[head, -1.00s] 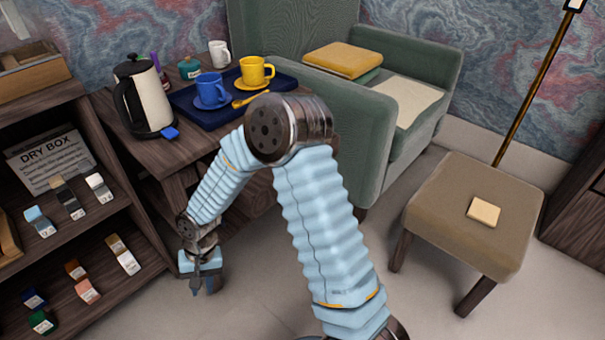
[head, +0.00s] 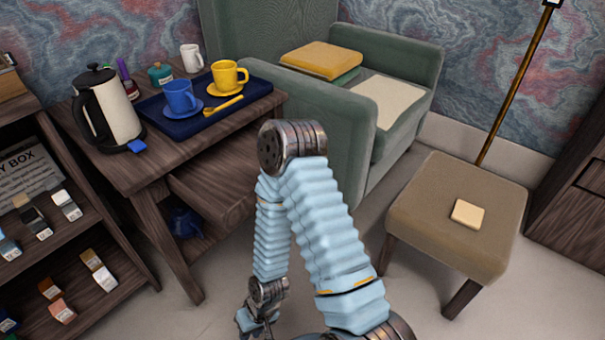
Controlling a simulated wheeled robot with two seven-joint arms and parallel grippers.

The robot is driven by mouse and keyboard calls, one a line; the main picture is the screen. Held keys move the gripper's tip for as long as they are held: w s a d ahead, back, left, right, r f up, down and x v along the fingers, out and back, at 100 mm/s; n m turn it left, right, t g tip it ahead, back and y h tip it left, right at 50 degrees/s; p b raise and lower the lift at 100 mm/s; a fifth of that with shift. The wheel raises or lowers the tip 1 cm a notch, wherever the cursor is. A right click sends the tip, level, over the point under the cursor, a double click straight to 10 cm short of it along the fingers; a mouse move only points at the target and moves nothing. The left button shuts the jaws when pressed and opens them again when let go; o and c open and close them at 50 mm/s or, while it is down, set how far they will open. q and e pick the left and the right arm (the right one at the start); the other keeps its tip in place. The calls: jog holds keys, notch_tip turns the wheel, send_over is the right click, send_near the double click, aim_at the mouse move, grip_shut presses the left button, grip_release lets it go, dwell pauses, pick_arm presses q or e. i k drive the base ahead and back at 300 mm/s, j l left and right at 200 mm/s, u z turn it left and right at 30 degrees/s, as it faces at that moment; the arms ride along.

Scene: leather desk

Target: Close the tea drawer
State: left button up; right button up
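The tea drawer (head: 213,190) is a dark wooden piece under the top of the side table (head: 165,165). It appears to stick out toward the front right, and my arm hides part of its right side. My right arm comes in from the bottom with a pale blue ribbed sleeve. Its gripper (head: 256,324) is low near the bottom edge, in front of the table and apart from the drawer. The fingers are small and partly hidden, so I cannot tell if they are open. My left gripper is not in view.
A kettle (head: 112,112) and a navy tray (head: 190,124) with a blue cup (head: 180,96) and a yellow cup (head: 227,75) stand on the table. A green armchair (head: 335,125) and a brown stool (head: 425,215) stand to the right.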

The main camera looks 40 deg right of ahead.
aim_at(218, 183)
jog(key=i+l+z, duration=0.1)
jog(key=l+z, duration=0.15)
jog(key=i+l+z, duration=0.2)
jog(key=l, duration=0.2)
jog(key=l+z, duration=0.25)
jog(key=i+l, duration=0.05)
